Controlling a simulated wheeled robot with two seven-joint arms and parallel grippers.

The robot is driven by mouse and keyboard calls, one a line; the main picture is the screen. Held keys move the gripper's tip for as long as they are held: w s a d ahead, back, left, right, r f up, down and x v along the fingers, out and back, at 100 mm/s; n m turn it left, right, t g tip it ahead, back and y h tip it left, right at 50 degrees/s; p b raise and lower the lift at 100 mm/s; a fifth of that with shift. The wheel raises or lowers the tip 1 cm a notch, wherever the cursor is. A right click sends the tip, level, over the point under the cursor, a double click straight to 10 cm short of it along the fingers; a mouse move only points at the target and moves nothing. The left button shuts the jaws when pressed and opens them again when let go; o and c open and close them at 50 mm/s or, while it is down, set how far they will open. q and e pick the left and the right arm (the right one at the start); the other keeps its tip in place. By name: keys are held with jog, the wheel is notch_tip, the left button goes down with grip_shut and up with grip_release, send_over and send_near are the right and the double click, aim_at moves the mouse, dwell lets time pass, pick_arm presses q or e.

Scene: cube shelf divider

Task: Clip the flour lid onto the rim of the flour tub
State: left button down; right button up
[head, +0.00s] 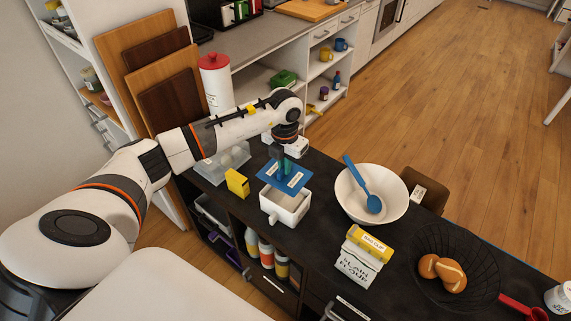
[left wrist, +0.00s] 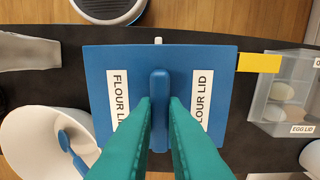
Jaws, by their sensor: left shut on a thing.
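The flour lid (head: 284,179) is a flat blue square with a raised blue handle. It also shows in the left wrist view (left wrist: 101,58), with two white FLOUR LID labels. My left gripper (head: 283,166) is shut on the lid's handle; its teal fingers (left wrist: 160,105) pinch it from both sides. The flour tub (head: 284,208) is a white open square container on the dark counter. The lid is over the tub's far part, apparently above the rim and slightly tilted; the exact gap cannot be told. In the wrist view the lid hides nearly all the tub. My right gripper is not in view.
A yellow box (head: 237,183) and a clear egg box (head: 222,160) stand left of the tub. A white bowl (head: 352,200) with a blue spoon (head: 372,202) is to the right. A flour bag (head: 357,264) with a yellow clip and a black wire basket (head: 477,248) stand nearer.

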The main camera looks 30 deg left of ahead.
aim_at(285, 180)
pick_arm(q)
jog(key=shift+d, duration=0.1)
jog(key=shift+s+d+f+b, duration=0.1)
jog(key=shift+f+b, duration=0.45)
jog(key=shift+b, duration=0.1)
notch_tip(285, 180, down, 3)
jog(key=shift+r+b, duration=0.1)
jog(key=shift+b, duration=0.95)
jog(key=shift+f+b, duration=0.6)
jog(key=shift+f, duration=0.2)
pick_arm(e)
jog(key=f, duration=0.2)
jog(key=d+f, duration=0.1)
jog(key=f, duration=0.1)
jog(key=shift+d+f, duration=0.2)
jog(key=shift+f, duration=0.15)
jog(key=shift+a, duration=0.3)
pick_arm(q)
jog(key=shift+f+b, duration=0.3)
jog(key=shift+b, duration=0.05)
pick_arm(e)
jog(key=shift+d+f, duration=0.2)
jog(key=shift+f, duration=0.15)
pick_arm(q)
jog(key=shift+f+b, duration=0.75)
jog(key=shift+f, duration=0.15)
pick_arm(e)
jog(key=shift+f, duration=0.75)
